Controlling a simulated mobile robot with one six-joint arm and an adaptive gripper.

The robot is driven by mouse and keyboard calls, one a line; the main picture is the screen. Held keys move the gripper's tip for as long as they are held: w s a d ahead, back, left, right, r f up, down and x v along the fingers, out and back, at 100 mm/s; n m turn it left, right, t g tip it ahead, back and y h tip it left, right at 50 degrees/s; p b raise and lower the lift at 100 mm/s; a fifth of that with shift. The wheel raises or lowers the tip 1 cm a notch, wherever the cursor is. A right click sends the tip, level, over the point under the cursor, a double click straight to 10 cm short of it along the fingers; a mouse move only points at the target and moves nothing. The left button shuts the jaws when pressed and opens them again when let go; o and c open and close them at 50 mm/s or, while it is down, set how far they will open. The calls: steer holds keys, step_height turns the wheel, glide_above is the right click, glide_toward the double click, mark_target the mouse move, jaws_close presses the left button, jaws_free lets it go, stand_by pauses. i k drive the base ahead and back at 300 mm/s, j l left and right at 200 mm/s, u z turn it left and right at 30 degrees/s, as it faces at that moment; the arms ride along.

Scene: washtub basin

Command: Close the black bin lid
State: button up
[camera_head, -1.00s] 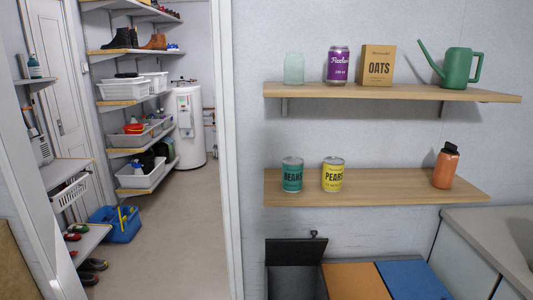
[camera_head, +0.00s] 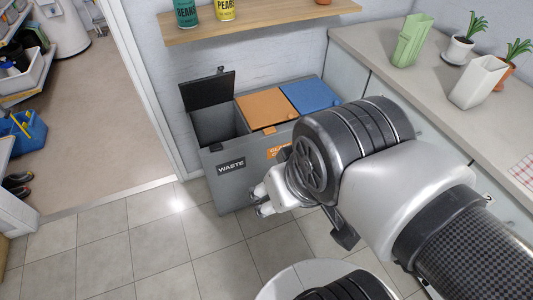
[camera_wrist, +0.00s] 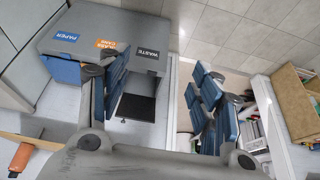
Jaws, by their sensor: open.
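The black bin lid (camera_head: 207,91) stands open, raised at the back of the grey waste bin (camera_head: 209,124), whose compartment shows open. In the wrist view the black lid (camera_wrist: 136,107) appears upside down, partly behind one finger. The bin front carries a WASTE label (camera_head: 231,166). My gripper (camera_head: 264,198) is in front of the bin unit at the lower middle of the head view, apart from the lid. In the wrist view my gripper (camera_wrist: 160,94) has its two blue-padded fingers spread, with nothing between them.
An orange lid (camera_head: 265,108) and a blue lid (camera_head: 309,94) beside it are closed. A counter (camera_head: 440,90) with a green vase (camera_head: 411,42) and plants runs along the right. A wooden shelf (camera_head: 270,20) is above. Tiled floor is clear to the left.

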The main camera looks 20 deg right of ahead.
mark_target(205, 92)
steer(key=z, duration=0.55)
steer(key=i+j+z, duration=0.3)
steer(key=j, duration=0.15)
steer(key=i+j+z, duration=0.25)
steer(key=j, duration=0.25)
steer(key=i+j+z, duration=0.1)
steer(key=j+z, duration=0.2)
steer(key=j, duration=0.2)
steer(key=i+j+z, duration=0.1)
steer(key=j+z, duration=0.2)
steer(key=j, duration=0.25)
steer(key=j+z, duration=0.3)
steer(key=j, duration=1.8)
steer(key=l+u, duration=0.1)
steer(key=u, duration=0.15)
steer(key=i+l+u, duration=0.25)
steer(key=k+l, duration=0.05)
